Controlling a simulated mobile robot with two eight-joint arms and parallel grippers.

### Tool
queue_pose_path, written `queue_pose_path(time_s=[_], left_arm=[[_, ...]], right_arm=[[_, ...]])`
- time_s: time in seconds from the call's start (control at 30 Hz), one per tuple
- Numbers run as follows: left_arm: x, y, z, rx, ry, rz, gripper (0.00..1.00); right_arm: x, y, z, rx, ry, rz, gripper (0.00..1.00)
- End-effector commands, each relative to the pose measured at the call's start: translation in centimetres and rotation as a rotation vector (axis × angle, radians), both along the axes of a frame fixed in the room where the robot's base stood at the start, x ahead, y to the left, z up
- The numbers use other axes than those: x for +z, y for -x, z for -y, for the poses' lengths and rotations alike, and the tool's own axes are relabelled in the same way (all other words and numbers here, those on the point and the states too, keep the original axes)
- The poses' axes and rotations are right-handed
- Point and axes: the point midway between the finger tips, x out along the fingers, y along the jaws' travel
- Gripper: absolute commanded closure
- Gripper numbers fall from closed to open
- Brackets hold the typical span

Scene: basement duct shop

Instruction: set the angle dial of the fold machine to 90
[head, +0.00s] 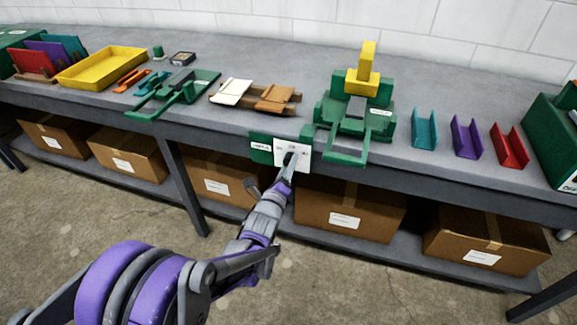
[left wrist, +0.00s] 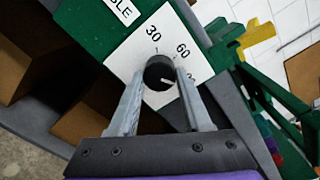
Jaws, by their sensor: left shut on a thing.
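The fold machine (head: 350,125) is green with a yellow handle (head: 362,75) and stands on the bench. Its angle dial has a white plate (head: 301,148) on the bench's front face, beside a green label panel (head: 260,148). In the left wrist view the dial plate (left wrist: 146,42) shows 30 and 60; a further marking beyond 60 is partly hidden by a finger. The black knob (left wrist: 159,70) carries a short white line that points to the lower right, towards that part-hidden marking. My left gripper (head: 289,164) is shut on the knob, one finger on each side. My right gripper is out of view.
On the bench are a yellow tray (head: 101,70), a green tool (head: 174,92), tan pieces on a rack (head: 285,98), and teal (head: 424,128), purple (head: 466,138) and red (head: 509,147) channels. Cardboard boxes (head: 349,205) fill the shelf below. The floor in front is clear.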

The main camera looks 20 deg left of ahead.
Motion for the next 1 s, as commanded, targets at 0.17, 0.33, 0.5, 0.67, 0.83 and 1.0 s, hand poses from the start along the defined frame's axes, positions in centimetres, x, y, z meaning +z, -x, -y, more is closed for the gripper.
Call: queue_pose_path(time_s=[0.17,0.33,0.5,0.67,0.83,1.0], left_arm=[[0.0,0.0,0.0,0.001,-0.002,-0.001,0.35],[0.0,0.0,0.0,0.000,-0.001,0.000,0.21],[0.0,0.0,0.0,0.000,0.000,0.000,0.21],[0.1,1.1,0.0,0.000,0.000,0.000,0.21],[0.2,4.3,-0.1,0.000,0.001,0.000,0.21],[0.2,7.7,-0.2,0.001,0.000,-0.001,0.21]], right_arm=[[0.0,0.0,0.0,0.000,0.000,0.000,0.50],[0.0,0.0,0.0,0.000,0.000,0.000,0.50],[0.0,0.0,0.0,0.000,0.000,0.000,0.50],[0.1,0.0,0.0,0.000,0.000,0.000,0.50],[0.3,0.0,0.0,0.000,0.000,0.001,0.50],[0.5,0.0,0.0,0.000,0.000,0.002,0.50]])
